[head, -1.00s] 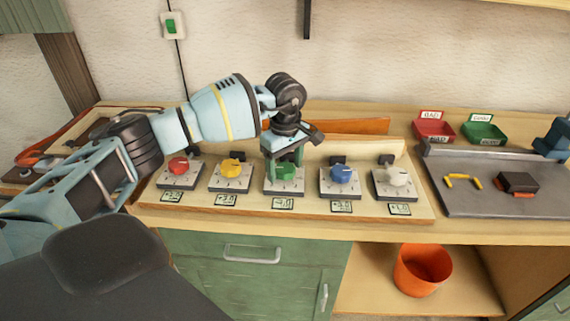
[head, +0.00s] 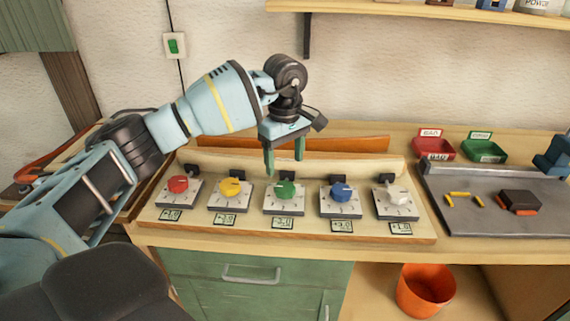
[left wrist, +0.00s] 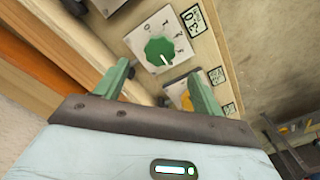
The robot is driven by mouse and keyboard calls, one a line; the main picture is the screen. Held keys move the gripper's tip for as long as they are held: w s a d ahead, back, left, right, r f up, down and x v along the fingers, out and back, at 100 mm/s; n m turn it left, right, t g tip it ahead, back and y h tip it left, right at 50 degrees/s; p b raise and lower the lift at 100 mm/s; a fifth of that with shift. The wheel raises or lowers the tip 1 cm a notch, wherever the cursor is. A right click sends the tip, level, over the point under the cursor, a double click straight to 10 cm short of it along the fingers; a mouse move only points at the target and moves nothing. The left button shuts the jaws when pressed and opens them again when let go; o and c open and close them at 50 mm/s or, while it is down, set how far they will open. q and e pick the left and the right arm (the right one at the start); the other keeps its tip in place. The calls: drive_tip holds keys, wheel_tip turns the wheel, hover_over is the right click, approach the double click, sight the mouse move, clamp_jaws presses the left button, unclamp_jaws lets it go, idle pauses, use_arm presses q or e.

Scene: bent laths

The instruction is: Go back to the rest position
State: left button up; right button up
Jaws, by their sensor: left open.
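My left gripper (head: 284,160) is open and empty above the knob panel (head: 300,228). Its green fingers hang just above and behind the green knob (head: 285,190), apart from it. In the left wrist view the green knob (left wrist: 159,51) shows beyond the open fingers (left wrist: 160,85), with nothing between them. The panel also carries a red knob (head: 178,184), a yellow knob (head: 229,187), a blue knob (head: 341,191) and a white knob (head: 396,194). Each has a small display in front of it. My right gripper is not in view.
A grey tray (head: 450,222) with yellow and orange pieces and a dark block (head: 519,201) lies at right. Behind it stand a red bin (head: 434,149) and a green bin (head: 484,151). A shelf (head: 400,8) hangs above. An orange bucket (head: 425,290) stands below the worktop.

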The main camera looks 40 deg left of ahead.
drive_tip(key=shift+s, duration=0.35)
